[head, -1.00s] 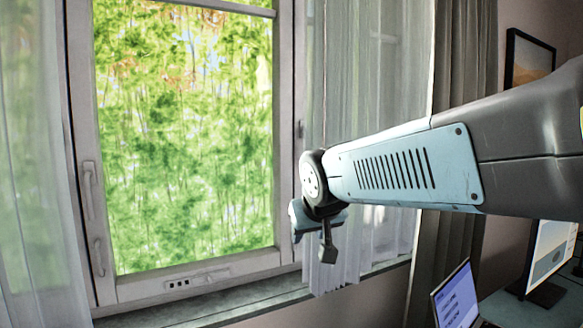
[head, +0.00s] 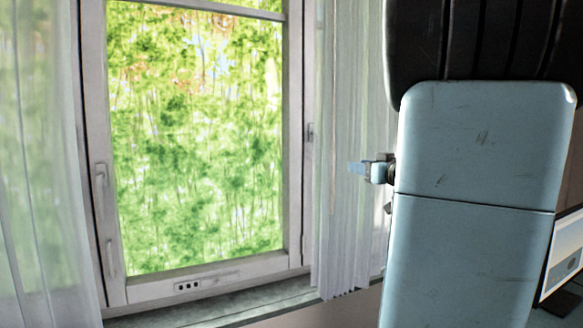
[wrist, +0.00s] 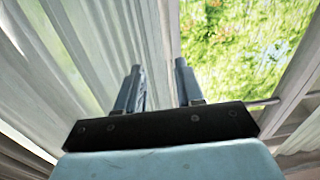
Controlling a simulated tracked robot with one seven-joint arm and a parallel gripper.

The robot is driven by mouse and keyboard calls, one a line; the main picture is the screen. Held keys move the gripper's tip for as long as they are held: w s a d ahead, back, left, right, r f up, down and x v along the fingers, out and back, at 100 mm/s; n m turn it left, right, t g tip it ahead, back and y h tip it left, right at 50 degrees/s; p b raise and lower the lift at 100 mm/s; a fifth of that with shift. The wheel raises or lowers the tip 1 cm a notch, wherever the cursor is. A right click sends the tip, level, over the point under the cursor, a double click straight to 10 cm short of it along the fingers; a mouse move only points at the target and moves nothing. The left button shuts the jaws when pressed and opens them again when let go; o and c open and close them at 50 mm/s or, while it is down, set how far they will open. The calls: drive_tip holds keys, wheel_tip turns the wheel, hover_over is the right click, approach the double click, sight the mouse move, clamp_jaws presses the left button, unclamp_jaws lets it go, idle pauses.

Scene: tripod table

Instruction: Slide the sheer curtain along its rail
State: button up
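The right sheer curtain (head: 345,235) hangs in pale folds beside the window's right frame, its hem just over the sill. My arm covers its right part in the head view. My gripper (head: 358,168) is in front of this curtain at mid-height, pointing left, small and partly hidden. In the wrist view my gripper (wrist: 160,85) has its two fingers apart. The sheer curtain (wrist: 60,60) fills the left of that view, and its edge runs up behind the gap between the fingers. I cannot tell whether the fingers touch the cloth. The rail is out of view.
Another sheer curtain (head: 35,190) hangs at the left of the window (head: 195,130). The window frame has handles (head: 101,175) on its left side. The sill (head: 225,305) runs below. A monitor (head: 566,250) stands at the lower right, beyond my arm.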

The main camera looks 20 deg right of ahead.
sight(332, 166)
drive_tip(key=w, duration=0.4)
drive_tip(key=w+a+f+y, duration=0.1)
drive_tip(key=w, duration=0.3)
drive_tip(key=w+a+y, duration=0.1)
drive_tip(key=w, duration=0.3)
drive_tip(key=shift+f+n+g, duration=0.15)
drive_tip(key=shift+n+g, duration=0.15)
drive_tip(key=shift+n, duration=0.1)
drive_tip(key=shift+c, duration=0.2)
clamp_jaws()
